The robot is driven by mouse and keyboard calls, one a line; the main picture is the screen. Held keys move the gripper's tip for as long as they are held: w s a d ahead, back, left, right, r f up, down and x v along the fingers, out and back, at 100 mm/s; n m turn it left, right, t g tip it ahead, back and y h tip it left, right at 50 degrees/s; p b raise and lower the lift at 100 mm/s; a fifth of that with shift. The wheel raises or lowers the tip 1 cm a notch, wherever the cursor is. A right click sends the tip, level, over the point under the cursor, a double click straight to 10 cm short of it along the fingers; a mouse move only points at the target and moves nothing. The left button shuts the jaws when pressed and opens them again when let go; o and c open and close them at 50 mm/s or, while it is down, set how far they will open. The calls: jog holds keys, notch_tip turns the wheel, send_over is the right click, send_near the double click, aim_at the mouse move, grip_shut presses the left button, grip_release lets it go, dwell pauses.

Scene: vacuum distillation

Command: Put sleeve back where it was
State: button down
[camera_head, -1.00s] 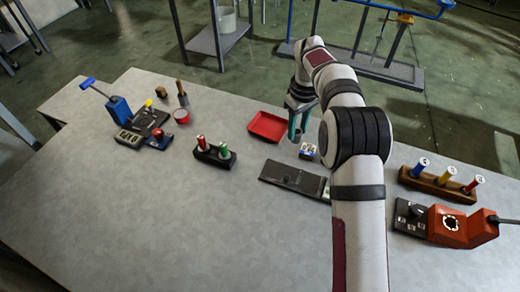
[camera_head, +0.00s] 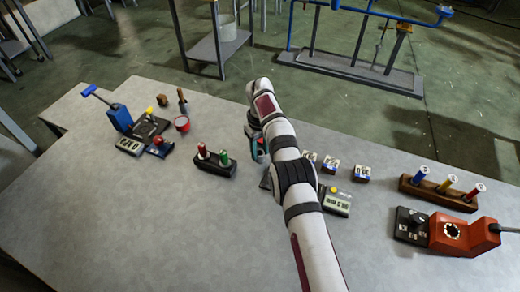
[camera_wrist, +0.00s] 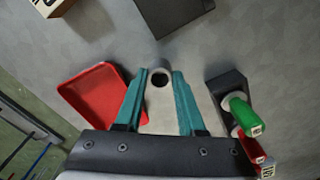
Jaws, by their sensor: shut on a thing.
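My gripper (camera_wrist: 159,92) is shut on a pale grey sleeve (camera_wrist: 160,79), whose round end with a dark hole shows between the teal fingertips. In the head view my gripper (camera_head: 258,150) is over the middle of the table, partly behind my arm, and the sleeve cannot be made out there. A black rack (camera_head: 213,165) with a red-topped and a green-topped piece stands just left of my gripper. In the wrist view the rack (camera_wrist: 226,86) is to the right of the fingers.
A red tray (camera_wrist: 97,95) lies left of the fingers in the wrist view. A dark flat plate (camera_wrist: 172,14) is at its top. Small boxes (camera_head: 330,166) and a timer (camera_head: 336,203) are right of my arm. A wooden rack (camera_head: 437,194) and an orange device (camera_head: 460,233) stand further right. The front left table is clear.

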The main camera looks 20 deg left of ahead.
aim_at(261, 154)
jog(key=c, duration=0.5)
grip_release()
notch_tip(261, 154, up, 8)
jog(key=shift+f, duration=0.15)
jog(key=shift+d+r, duration=0.2)
jog(key=shift+r, duration=0.1)
jog(key=s+d+r+m, duration=0.4)
jog(key=d+r, duration=0.4)
jog(key=d, duration=0.1)
jog(key=s+d+r+m, duration=0.3)
jog(key=s+d+r, duration=0.1)
jog(key=d+r, duration=0.4)
jog(key=s+d+r+m+y, duration=0.1)
jog(key=s+d+m, duration=0.65)
jog(key=s, duration=0.65)
jog(key=s+d+f+m, duration=0.1)
jog(key=s+f, duration=0.1)
jog(key=s, duration=0.4)
jog(key=s+d+f+m, duration=0.1)
jog(key=s+d+f, duration=0.1)
jog(key=s, duration=0.5)
jog(key=shift+s+d+f+y, duration=0.3)
jog(key=shift+f+y, duration=0.1)
jog(key=shift+f, duration=0.45)
